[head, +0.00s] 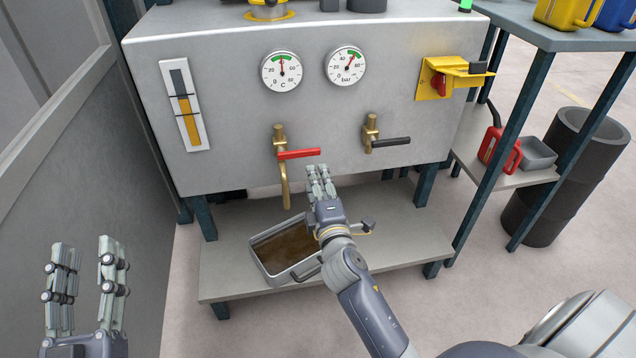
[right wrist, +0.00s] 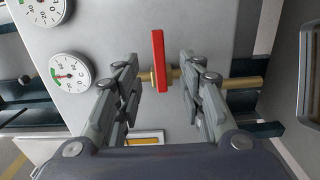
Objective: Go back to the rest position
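My right gripper (head: 319,180) is in front of the grey tank, just below the free end of the red valve handle (head: 299,154). In the right wrist view its fingers (right wrist: 160,90) are apart, with the red handle (right wrist: 158,55) showing between and beyond them. Nothing is held. The handle lies roughly level on its brass tap (head: 285,185). My left gripper (head: 88,262) is at the lower left of the head view, fingers up, open and empty.
A grey tank (head: 230,90) carries two gauges (head: 281,71), a black-handled tap (head: 387,142) and a yellow bracket (head: 440,78). A metal tray with brown liquid (head: 258,268) sits on the low shelf (head: 228,288) beneath my right arm. A grey wall (head: 80,170) stands close at left.

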